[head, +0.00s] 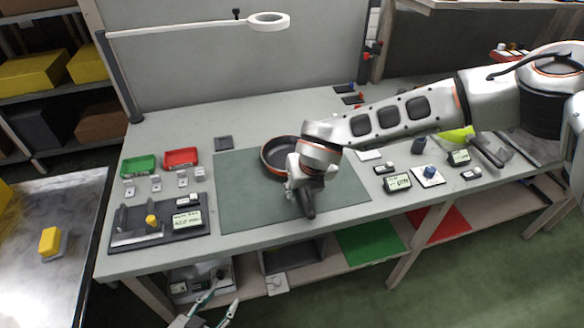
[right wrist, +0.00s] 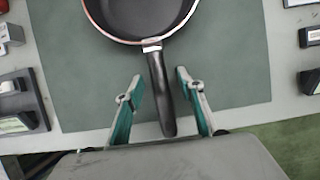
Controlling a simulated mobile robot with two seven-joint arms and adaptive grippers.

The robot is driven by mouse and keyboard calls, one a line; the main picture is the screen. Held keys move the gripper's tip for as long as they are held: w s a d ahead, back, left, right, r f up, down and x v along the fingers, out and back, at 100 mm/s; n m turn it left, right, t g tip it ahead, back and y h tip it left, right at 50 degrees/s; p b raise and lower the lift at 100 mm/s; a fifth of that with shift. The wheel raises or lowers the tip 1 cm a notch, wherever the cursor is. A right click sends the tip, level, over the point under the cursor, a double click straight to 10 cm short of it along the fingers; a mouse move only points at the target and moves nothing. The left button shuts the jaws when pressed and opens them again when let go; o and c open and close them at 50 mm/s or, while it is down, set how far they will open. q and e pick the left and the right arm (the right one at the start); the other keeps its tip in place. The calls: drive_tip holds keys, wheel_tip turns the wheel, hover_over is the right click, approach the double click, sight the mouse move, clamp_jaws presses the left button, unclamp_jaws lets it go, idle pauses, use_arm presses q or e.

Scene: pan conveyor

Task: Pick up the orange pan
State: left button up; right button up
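The orange pan (head: 274,152) has a black inside and an orange rim and sits on the green mat, partly hidden by my right arm in the head view. In the right wrist view the pan (right wrist: 137,18) is at the top, its black handle (right wrist: 160,95) pointing down toward my right gripper (right wrist: 159,76). The right gripper's two teal-lined fingers are apart, one on each side of the handle, with gaps on both sides. My left gripper (head: 222,298) is low in front of the table, its fingers apart and empty.
The green mat (head: 235,205) is mostly clear around the pan. Green and red trays (head: 181,157) and a dark fixture (head: 150,235) stand to the left. Small devices with displays (head: 397,182) lie to the right. A ring lamp (head: 268,21) hangs over the back.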

clamp_jaws()
